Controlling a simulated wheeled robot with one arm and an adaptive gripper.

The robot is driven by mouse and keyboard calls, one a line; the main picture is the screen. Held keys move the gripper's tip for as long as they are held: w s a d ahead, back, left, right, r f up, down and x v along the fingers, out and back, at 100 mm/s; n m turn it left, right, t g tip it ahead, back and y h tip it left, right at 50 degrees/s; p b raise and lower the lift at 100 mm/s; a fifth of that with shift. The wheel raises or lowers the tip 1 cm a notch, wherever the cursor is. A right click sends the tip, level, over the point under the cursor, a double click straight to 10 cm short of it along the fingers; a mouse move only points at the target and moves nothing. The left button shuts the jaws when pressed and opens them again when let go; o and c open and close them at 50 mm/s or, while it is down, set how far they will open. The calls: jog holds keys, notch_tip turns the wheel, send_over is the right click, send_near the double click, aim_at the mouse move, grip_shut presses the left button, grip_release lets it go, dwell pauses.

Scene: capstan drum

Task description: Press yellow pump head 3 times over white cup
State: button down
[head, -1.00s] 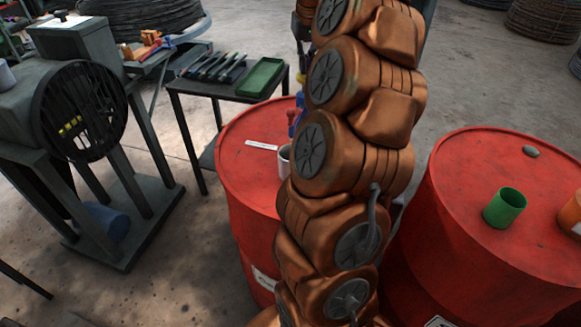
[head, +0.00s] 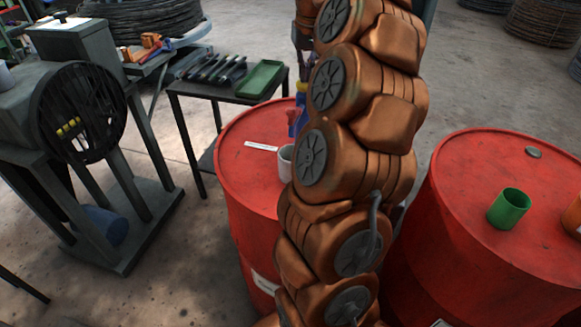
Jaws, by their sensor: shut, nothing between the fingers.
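A white cup (head: 285,164) stands on the left red drum (head: 245,150), its right part hidden behind my arm. Just behind it, a small blue and red object (head: 297,122) shows at the arm's edge; it may be part of the pump bottle. I cannot make out a yellow pump head. My gripper (head: 302,77) shows only as a narrow strip at the left edge of my copper arm, pointing down above the blue object. It is shut and holds nothing. My arm hides most of it, and I cannot tell whether it touches the pump.
A white label strip (head: 261,146) lies on the left drum. The right red drum (head: 470,190) holds a green cup (head: 508,208), a grey disc (head: 533,152) and an orange object (head: 572,216). A dark table (head: 215,92) with a green tray (head: 261,79) stands behind.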

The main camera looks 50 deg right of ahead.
jog(key=shift+w+d+p+v, duration=0.15)
jog(key=shift+p+v, duration=0.25)
jog(key=shift+v, duration=0.35)
jog(key=shift+w+d+p+v, duration=0.1)
jog(key=shift+p+v, duration=0.3)
jog(key=shift+v, duration=0.4)
jog(key=shift+w+d+p+v, duration=0.15)
jog(key=shift+p+v, duration=0.25)
jog(key=shift+v, duration=0.35)
jog(key=shift+a+r, duration=0.1)
jog(key=shift+r, duration=0.1)
jog(key=p+v, duration=0.1)
jog(key=v, duration=0.1)
jog(key=p+v, duration=0.1)
jog(key=w+p+v, duration=0.1)
jog(key=v, duration=0.1)
jog(key=shift+d+r, duration=0.3)
jog(key=shift+r, duration=0.1)
